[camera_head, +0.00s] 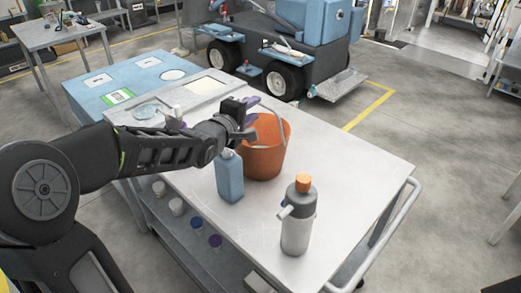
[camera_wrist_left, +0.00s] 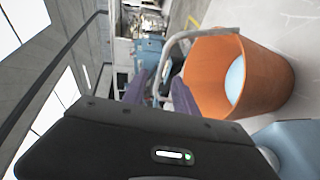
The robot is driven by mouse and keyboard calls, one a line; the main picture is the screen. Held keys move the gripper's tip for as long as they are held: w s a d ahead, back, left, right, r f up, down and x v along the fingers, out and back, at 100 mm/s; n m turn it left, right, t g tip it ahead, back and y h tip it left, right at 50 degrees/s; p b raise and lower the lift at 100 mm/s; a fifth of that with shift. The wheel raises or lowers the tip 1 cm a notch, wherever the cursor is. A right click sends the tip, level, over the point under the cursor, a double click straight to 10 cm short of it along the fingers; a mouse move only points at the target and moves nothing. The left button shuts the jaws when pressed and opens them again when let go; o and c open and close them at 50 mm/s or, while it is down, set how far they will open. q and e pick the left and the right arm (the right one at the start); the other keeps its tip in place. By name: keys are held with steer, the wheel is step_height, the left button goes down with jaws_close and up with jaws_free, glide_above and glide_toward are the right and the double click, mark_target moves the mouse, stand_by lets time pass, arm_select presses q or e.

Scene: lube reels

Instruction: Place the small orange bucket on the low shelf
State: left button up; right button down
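The orange bucket (camera_head: 263,154) stands upright on the cart top, and its inside holds something pale blue. In the left wrist view the bucket (camera_wrist_left: 250,75) is at the right, with its grey handle (camera_wrist_left: 195,36) raised toward my fingers. My left gripper (camera_head: 248,116) is above the bucket's left rim. In the wrist view its purple fingers (camera_wrist_left: 161,90) are apart, and the handle's bend appears to lie between them. Contact cannot be made out. The low shelf (camera_head: 182,230) is under the cart top, mostly hidden. My right gripper is out of view.
A blue bottle (camera_head: 230,176) stands close in front of the bucket. A grey bottle with an orange cap (camera_head: 298,215) stands nearer the front edge. Several small capped containers (camera_head: 197,223) line the low shelf. The cart top's right side (camera_head: 355,170) is clear.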

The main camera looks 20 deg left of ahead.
mark_target(260, 104)
arm_select(q)
steer(key=shift+w+f, duration=0.25)
steer(key=shift+w, duration=1.05)
steer(key=shift+w+f, duration=0.2)
steer(key=shift+w, duration=1.1)
steer(key=shift+c, duration=0.3)
jaws_close()
steer(key=shift+r, duration=0.1)
